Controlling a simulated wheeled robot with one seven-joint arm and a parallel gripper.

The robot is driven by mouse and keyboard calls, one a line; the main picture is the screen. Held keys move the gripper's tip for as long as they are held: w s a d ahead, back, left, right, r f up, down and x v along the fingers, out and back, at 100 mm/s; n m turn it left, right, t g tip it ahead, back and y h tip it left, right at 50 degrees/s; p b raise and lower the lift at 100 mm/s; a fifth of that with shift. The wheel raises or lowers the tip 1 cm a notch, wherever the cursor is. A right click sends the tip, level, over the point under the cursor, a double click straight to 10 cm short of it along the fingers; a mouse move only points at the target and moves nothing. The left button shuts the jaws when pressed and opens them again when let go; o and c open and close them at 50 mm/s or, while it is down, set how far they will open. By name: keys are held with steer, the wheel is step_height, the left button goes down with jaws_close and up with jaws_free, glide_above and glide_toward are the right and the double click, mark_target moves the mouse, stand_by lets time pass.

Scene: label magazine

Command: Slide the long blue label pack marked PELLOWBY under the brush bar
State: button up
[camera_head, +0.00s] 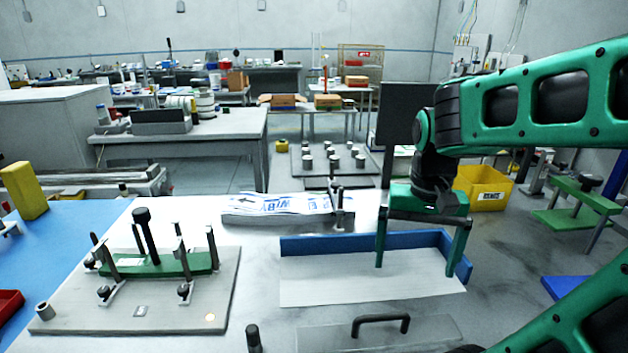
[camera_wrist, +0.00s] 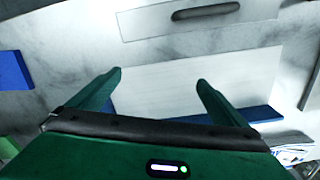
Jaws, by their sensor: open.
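A long white and blue label pack (camera_head: 290,204), with part of its large blue lettering and an arrow readable, lies on a grey bed at the back of the table. A corner of similar blue and white print shows in the wrist view (camera_wrist: 293,155). A dark post (camera_head: 335,190) on a small bracket stands at the pack's right end. I cannot tell which part is the brush bar. My gripper (camera_head: 414,275) is open and empty, pointing down over a white-floored tray, in front and to the right of the pack. Its spread fingers show in the wrist view (camera_wrist: 160,78).
The tray has low blue walls (camera_head: 340,243) at its back and right. A grey plate with a black handle (camera_head: 381,322) lies in front. On the left, a fixture with a green block (camera_head: 160,265) and several upright posts stands on a grey board. A yellow bin (camera_head: 483,187) stands behind right.

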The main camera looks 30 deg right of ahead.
mark_target(291, 206)
steer(key=w+a+r+m, duration=0.1)
steer(key=w+r+m, duration=0.3)
steer(key=w, duration=1)
steer(key=w+a+r+m, duration=0.15)
steer(key=w+m, duration=0.35)
steer(key=w, duration=0.9)
steer(key=w+d+f+m, duration=0.15)
steer(key=w+m, duration=0.25)
steer(key=w, duration=0.4)
step_height(291, 206, down, 10)
steer(key=shift+d+r, duration=0.1)
steer(key=shift+d, duration=0.05)
steer(key=shift+w, duration=0.1)
steer(key=c, duration=1.8)
steer(key=shift+w+a, duration=0.55)
steer(key=shift+a, duration=0.85)
steer(key=shift+w+a, duration=0.6)
steer(key=shift+a, duration=0.75)
steer(key=shift+w+a, duration=0.55)
steer(key=shift+a, duration=0.85)
